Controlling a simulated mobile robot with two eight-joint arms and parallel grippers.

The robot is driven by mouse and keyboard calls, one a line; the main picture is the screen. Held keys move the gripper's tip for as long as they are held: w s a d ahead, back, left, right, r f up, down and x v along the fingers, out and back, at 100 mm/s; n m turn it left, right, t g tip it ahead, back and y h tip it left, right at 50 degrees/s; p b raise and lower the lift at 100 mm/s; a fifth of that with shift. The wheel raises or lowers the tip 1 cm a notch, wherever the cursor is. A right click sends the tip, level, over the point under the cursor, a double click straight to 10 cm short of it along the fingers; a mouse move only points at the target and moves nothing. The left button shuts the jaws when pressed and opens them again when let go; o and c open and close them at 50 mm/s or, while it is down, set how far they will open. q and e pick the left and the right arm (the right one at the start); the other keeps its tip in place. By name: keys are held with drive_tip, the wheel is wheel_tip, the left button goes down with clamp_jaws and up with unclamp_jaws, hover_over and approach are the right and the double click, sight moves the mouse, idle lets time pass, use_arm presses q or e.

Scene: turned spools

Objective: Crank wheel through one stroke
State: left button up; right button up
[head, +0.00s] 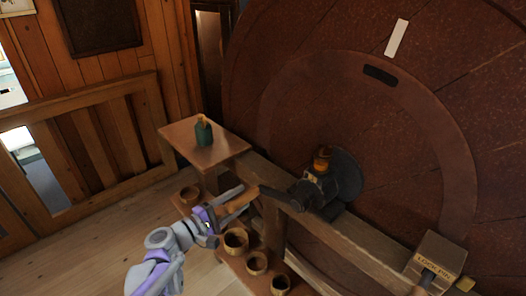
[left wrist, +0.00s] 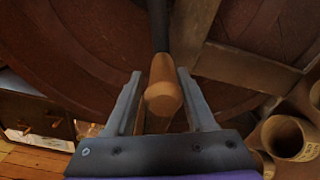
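The big dark red-brown wheel (head: 440,130) fills the right of the head view. A dark hub (head: 318,188) sits at its middle, and a dark crank arm (head: 278,198) reaches left from it. The crank's wooden handle (left wrist: 164,92) shows in the left wrist view, its round end towards the camera. My left gripper (head: 250,193) is at the crank's outer end. In the left wrist view its fingers (left wrist: 158,76) are apart, one on each side of the handle, with a gap visible on the left. My right gripper is not in view.
A lock pin block (head: 438,258) stands at the lower right. A small table (head: 180,140) bears a green bottle (head: 203,132). Several wooden cups, including one bowl (head: 236,240), stand below my gripper. A wooden beam (head: 350,238) runs before the wheel. Floor is clear at left.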

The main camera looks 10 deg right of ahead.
use_arm(q)
drive_tip(key=r+m+p, duration=0.1)
drive_tip(key=r, duration=0.1)
drive_tip(key=r+m+p, duration=0.2)
drive_tip(key=shift+w+a+r, duration=0.1)
drive_tip(key=shift+w+r, duration=0.1)
drive_tip(key=shift+r, duration=0.1)
drive_tip(key=s+d+r+m+p, duration=0.3)
drive_tip(key=s+r+m+p, duration=0.1)
drive_tip(key=r+m, duration=0.3)
drive_tip(key=s+d+r+m+p, duration=0.3)
drive_tip(key=s+r+m+p, duration=0.1)
drive_tip(key=r+m, duration=0.3)
drive_tip(key=shift+s+d+r+m+p, duration=0.25)
drive_tip(key=shift+s+m+p, duration=0.2)
drive_tip(key=shift+m, duration=0.35)
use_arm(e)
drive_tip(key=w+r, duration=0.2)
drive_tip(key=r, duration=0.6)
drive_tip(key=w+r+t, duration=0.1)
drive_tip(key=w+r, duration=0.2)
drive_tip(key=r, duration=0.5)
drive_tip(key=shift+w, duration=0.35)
use_arm(q)
drive_tip(key=shift+w+r, duration=0.1)
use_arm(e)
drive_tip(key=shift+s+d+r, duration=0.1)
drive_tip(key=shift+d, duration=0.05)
use_arm(q)
drive_tip(key=shift+a, duration=0.1)
